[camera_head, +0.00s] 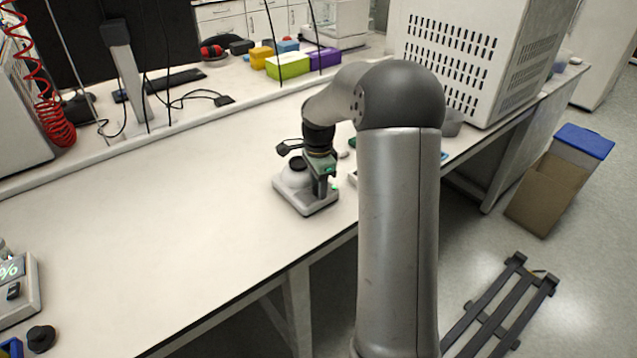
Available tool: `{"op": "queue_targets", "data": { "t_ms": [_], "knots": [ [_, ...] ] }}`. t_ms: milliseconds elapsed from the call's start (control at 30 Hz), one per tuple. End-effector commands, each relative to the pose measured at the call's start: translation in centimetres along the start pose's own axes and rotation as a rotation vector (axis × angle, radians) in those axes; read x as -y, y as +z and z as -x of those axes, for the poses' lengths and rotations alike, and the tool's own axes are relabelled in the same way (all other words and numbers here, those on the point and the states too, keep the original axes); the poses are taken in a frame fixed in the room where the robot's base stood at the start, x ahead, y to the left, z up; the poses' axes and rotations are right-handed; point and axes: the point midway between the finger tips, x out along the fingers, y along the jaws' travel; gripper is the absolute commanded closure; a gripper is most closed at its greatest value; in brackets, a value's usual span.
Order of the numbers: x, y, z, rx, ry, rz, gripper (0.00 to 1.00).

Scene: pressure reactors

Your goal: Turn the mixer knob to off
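A small white and grey device (311,207) with a dark round top (298,164) stands on the bench near its front edge; it looks like the mixer. My gripper (324,180) is down at this device, on its right side, in front of part of it. The fingertips are small and partly merged with the device, so I cannot tell whether they are open or shut or touching it. I cannot make out the mixer knob; it may be hidden behind my gripper.
My arm covers the bench to the right of the device. A large white vented box (470,60) stands at the back right. A device with a display (15,290) and a black round piece (41,338) are at the lower left. The bench middle is clear.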

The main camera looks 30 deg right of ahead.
Motion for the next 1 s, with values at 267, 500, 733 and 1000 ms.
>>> {"op": "queue_targets", "data": {
  "t_ms": [267, 500, 733, 1000],
  "knots": [
    [0.0, 0.0, 0.01, 0.0, 0.0, 0.0, 0.88],
    [0.0, 0.01, 0.04, 0.0, 0.0, 0.006, 0.92],
    [0.02, 0.06, 0.06, 0.0, 0.0, 0.073, 0.92],
    [0.05, 0.06, 0.08, -0.001, -0.001, 0.271, 0.92]
  ]
}}
